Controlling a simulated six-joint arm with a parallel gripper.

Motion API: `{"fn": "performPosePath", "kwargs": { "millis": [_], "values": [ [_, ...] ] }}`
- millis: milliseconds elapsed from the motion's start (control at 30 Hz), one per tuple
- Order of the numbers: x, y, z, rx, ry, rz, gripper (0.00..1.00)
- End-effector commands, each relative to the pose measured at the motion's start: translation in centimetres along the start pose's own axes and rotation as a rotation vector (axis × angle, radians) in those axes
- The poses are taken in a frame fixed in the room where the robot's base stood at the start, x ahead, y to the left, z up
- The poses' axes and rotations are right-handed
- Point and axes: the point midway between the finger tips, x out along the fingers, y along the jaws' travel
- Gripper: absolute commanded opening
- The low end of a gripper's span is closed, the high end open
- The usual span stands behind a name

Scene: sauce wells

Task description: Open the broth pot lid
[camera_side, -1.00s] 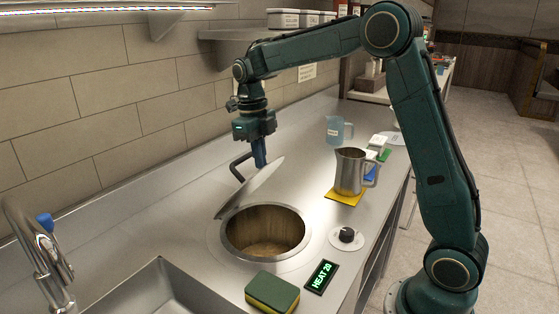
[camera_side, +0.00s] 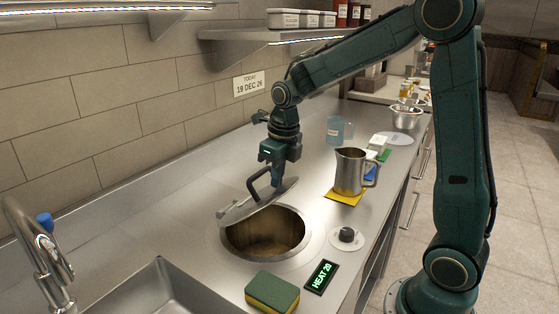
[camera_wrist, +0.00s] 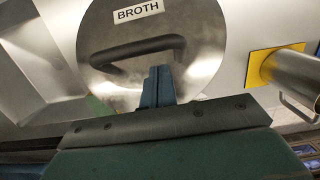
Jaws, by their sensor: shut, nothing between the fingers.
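The round steel broth pot lid (camera_side: 268,203) is tilted part-way up on its hinge at the left, above the back of the round broth well (camera_side: 266,238). The front of the well is uncovered. In the wrist view the lid (camera_wrist: 205,60) shows its outer face with a BROTH label (camera_wrist: 139,10) and a dark bar handle (camera_side: 254,184). My gripper (camera_side: 277,182) is shut and empty, its blue fingertips over the lid's outer face beside the handle.
A knob (camera_side: 346,235), heat display (camera_side: 321,277) and sponge (camera_side: 272,291) lie in front. A sink (camera_side: 150,285) and faucet (camera_side: 38,250) are at left.

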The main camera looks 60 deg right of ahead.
Motion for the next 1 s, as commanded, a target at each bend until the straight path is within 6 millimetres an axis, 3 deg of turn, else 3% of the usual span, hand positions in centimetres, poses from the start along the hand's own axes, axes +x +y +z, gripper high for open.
{"fn": "performPosePath", "kwargs": {
  "millis": [67,900,1000],
  "values": [
    [0.2,0.0,-0.4,0.001,-0.018,0.000,0.00],
    [-10.0,0.0,-0.3,0.000,-0.017,-0.001,0.00],
    [-9.6,0.1,-0.9,0.000,-0.030,-0.001,0.00]
  ]
}}
